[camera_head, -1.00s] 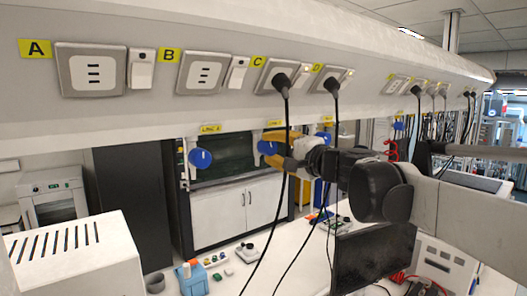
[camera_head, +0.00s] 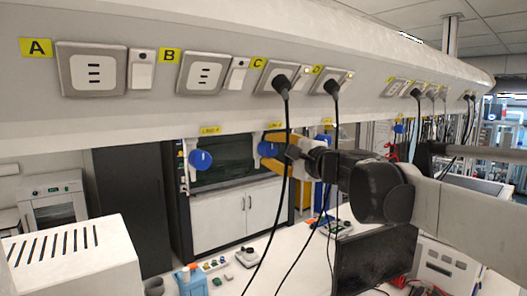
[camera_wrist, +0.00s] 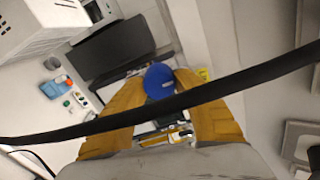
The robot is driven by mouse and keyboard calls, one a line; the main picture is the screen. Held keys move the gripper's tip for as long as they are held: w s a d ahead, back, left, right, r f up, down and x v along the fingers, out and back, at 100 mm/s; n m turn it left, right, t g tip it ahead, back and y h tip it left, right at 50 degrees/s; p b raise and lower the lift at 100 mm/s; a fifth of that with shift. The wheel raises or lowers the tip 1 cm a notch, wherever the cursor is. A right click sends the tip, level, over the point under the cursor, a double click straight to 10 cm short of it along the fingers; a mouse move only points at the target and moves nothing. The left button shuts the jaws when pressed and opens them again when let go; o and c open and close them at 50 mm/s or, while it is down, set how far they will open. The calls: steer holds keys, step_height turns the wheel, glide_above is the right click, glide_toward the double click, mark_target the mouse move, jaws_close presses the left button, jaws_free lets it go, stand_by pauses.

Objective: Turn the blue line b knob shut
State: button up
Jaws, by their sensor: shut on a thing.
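The blue line B knob (camera_head: 267,149) hangs under the white overhead panel, below a small yellow label too small to read clearly. My gripper (camera_head: 272,148) reaches it from the right, its yellow fingers above and below the knob. In the wrist view the round blue knob (camera_wrist: 158,76) sits between the two yellow fingers (camera_wrist: 157,84), which are shut on it. A dark cable crosses in front and hides part of the knob and fingers there. The knob's turn angle cannot be read.
Another blue knob (camera_head: 200,159) hangs to the left. Black plugs (camera_head: 281,83) sit in the sockets above, and a black cable (camera_head: 288,130) hangs down across my gripper. A monitor (camera_head: 374,258) and a white box (camera_head: 75,262) stand below.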

steer(key=shift+r, duration=0.1)
steer(key=o, duration=1.2)
steer(key=shift+w, duration=0.1)
steer(key=v, duration=1.2)
